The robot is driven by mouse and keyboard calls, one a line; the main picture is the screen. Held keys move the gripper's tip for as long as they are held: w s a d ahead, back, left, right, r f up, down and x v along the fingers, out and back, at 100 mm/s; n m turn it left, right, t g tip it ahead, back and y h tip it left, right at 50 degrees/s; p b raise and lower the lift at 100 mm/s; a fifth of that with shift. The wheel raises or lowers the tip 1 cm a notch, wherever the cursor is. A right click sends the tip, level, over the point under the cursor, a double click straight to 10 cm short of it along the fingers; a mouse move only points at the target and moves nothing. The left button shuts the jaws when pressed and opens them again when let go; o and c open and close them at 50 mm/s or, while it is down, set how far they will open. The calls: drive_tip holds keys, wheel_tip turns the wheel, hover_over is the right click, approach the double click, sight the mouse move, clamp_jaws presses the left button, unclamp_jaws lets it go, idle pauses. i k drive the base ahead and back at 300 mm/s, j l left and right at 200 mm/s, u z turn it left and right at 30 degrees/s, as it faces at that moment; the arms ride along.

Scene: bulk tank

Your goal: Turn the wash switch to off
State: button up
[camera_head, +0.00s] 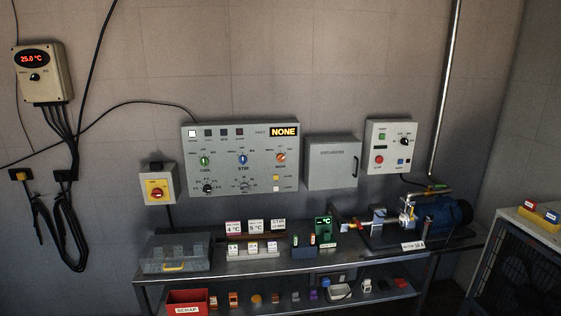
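The grey control panel (222,178) is on the back wall, above the bench. Three coloured switches sit in a row on it: a green one marked COOL (205,160), a blue one marked STIR (242,159) and an orange one at the right. I take the orange one to be the wash switch (280,157); its label is too small to read surely. Its exact pointing direction is hard to tell. A display on the panel reads NONE (284,132). My gripper is not in view, and nothing covers the switches.
A steel bench (240,270) runs below the panel, holding a clear-lidded box (175,254), small signs and a blue pump (445,213). A red-knob isolator (157,189) is left of the panel. A closed grey cabinet (332,164) and another control box (390,147) are right.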

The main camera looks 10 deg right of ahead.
sight(280, 157)
drive_tip(key=i+u, duration=0.15)
drive_tip(key=i, duration=0.35)
drive_tip(key=i+l+u, duration=0.1)
drive_tip(key=i, duration=0.35)
drive_tip(key=i+l+u, duration=0.15)
drive_tip(key=i, duration=0.35)
drive_tip(key=i+l+u, duration=0.15)
drive_tip(key=i, duration=0.35)
drive_tip(key=l, duration=0.1)
